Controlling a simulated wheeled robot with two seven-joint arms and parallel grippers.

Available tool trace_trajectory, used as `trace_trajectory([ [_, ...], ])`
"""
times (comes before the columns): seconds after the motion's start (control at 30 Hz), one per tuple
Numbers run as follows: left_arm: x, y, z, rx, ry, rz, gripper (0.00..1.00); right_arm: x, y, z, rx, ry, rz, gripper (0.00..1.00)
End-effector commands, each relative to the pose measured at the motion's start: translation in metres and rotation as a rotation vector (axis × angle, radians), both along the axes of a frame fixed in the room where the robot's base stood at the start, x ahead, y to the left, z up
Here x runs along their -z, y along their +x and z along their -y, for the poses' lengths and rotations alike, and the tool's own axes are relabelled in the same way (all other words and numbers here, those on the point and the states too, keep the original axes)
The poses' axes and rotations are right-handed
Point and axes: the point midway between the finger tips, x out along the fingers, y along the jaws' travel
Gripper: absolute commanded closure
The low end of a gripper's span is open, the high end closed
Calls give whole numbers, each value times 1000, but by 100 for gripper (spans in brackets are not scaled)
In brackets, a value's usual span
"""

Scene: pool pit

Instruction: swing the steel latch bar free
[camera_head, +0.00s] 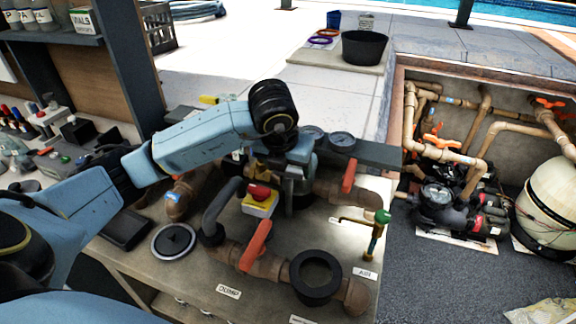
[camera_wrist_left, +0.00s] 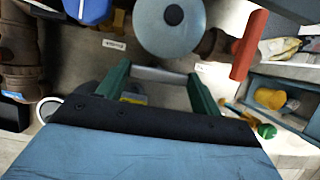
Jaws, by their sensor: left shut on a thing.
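My left gripper (camera_head: 297,185) points down over the piping on the bench, largely hidden by its own wrist in the head view. In the left wrist view, its two dark green fingers (camera_wrist_left: 161,79) are shut on a short pale grey metal bar (camera_wrist_left: 160,73), which looks like the steel latch bar. The bar spans crosswise between the fingertips. A round grey disc (camera_wrist_left: 172,25) with a dark centre lies just beyond it. In the head view I cannot make out the bar for sure. My right gripper is not in view.
Orange valve handles (camera_head: 255,246) (camera_head: 348,176) stand close around the gripper. A yellow box with a red button (camera_head: 259,200), a black ring (camera_head: 317,276) and a green-topped brass tap (camera_head: 380,225) are near. A pit with pipes and pumps (camera_head: 440,196) lies to the right.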

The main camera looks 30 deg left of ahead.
Motion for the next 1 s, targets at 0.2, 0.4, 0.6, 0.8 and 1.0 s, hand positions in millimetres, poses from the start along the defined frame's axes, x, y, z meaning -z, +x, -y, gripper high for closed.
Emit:
trace_trajectory([
  [0.2,-2,1,-1,-6,-1,4,57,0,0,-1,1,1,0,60],
  [0.4,-1,1,-1,-5,-1,4,25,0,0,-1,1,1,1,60],
  [0.6,-1,0,0,-3,-1,2,25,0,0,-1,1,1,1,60],
  [0.8,-13,-4,1,-1,-2,5,25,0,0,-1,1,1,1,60],
  [1.0,-51,-18,5,-1,0,9,25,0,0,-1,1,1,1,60],
])
